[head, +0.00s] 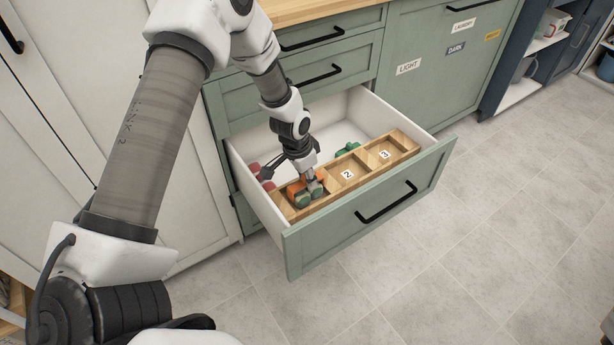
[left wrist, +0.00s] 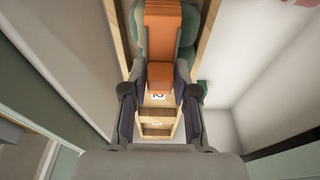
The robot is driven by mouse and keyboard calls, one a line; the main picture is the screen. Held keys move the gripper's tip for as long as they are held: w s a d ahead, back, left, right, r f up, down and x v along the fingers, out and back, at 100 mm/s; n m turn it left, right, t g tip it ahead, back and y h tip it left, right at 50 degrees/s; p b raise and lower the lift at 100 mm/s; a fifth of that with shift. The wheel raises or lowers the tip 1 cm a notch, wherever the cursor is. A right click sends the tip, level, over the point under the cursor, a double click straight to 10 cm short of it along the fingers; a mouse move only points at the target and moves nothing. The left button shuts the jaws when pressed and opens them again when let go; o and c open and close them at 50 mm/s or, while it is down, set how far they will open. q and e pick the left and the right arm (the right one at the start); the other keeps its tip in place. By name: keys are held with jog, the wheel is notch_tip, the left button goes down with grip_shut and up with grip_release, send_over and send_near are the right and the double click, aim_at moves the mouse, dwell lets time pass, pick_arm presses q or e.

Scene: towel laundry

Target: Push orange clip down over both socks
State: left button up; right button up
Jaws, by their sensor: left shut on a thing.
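The orange clip (head: 294,188) is at the left end compartment of the wooden divider in the open drawer. It also shows in the left wrist view (left wrist: 164,40), between the fingertips. My left gripper (head: 309,185) points down and is shut on the clip. Green socks (head: 303,200) lie in that compartment under the gripper. In the left wrist view, green cloth (left wrist: 146,42) shows on both sides of the clip. The gripper hides part of the socks and clip, so I cannot tell how far the clip sits over them. My right gripper is not in view.
The wooden divider (head: 325,193) has compartments marked 2 and 3, both empty. Another green item (head: 347,149) and red items (head: 256,170) lie in the white drawer behind the divider. The green drawer front (head: 360,215) stands close in front.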

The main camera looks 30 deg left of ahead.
pick_arm(q)
jog(key=shift+s+f+b, duration=0.1)
jog(key=shift+f+b, duration=0.4)
jog(key=shift+f, duration=0.25)
dwell(0.7)
jog(key=o, duration=1.4)
jog(key=shift+c, duration=0.2)
notch_tip(320, 180, up, 7)
jog(key=p, duration=0.7)
jog(key=shift+r, duration=0.1)
